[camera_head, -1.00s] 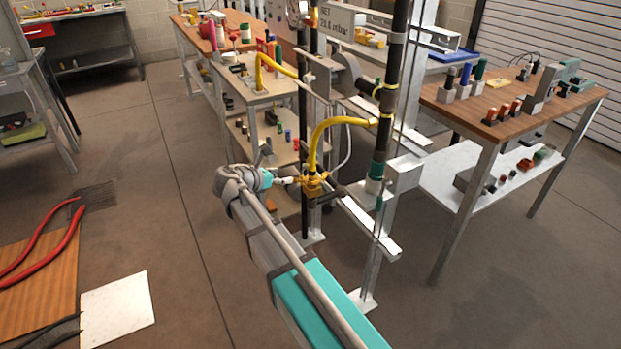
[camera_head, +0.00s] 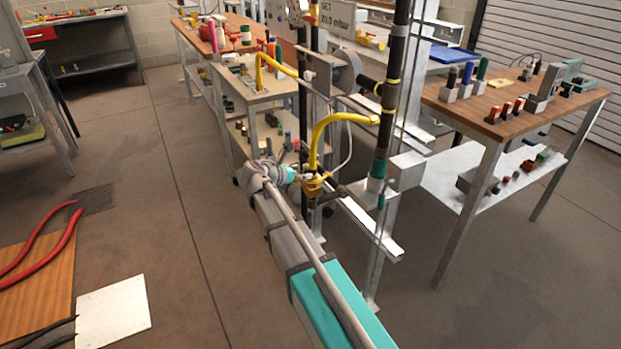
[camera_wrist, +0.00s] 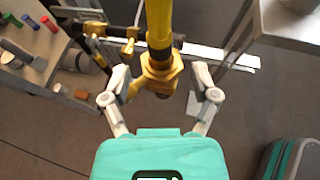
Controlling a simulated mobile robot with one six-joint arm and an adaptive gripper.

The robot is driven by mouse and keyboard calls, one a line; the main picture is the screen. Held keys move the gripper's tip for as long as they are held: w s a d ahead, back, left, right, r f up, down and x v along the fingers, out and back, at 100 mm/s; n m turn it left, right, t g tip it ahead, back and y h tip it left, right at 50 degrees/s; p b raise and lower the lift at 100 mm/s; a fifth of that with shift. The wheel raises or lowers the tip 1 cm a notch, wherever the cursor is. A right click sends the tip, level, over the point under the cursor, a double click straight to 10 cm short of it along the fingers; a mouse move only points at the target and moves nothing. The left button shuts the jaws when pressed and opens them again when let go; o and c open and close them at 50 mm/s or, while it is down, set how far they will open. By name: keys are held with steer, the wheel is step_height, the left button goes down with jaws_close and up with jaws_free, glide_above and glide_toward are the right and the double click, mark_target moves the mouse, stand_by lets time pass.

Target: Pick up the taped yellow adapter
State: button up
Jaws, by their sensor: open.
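The yellow adapter (camera_wrist: 158,75) shows in the wrist view as a hex-shaped brass-yellow fitting with a dark band above it, at the lower end of a yellow hose (camera_wrist: 159,20). In the head view the adapter (camera_head: 314,184) sits at the foot of the curved yellow hose (camera_head: 325,130), beside the dark pipe stand. My gripper (camera_wrist: 160,88) is open, with one finger on each side of the adapter and gaps visible between fingers and adapter. In the head view my gripper (camera_head: 303,178) is right by the adapter, its fingertips partly hidden.
A dark vertical pipe (camera_head: 390,95) and a metal frame stand just right of the adapter. A shelf with small bottles (camera_wrist: 35,55) is at the wrist view's upper left. A wooden-topped bench (camera_head: 510,110) stands at right.

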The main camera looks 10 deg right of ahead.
mark_target(310, 172)
steer(key=shift+b+x, duration=1.05)
steer(key=shift+x, duration=1.55)
steer(key=shift+s, duration=0.1)
steer(key=shift+c, duration=0.2)
jaws_close()
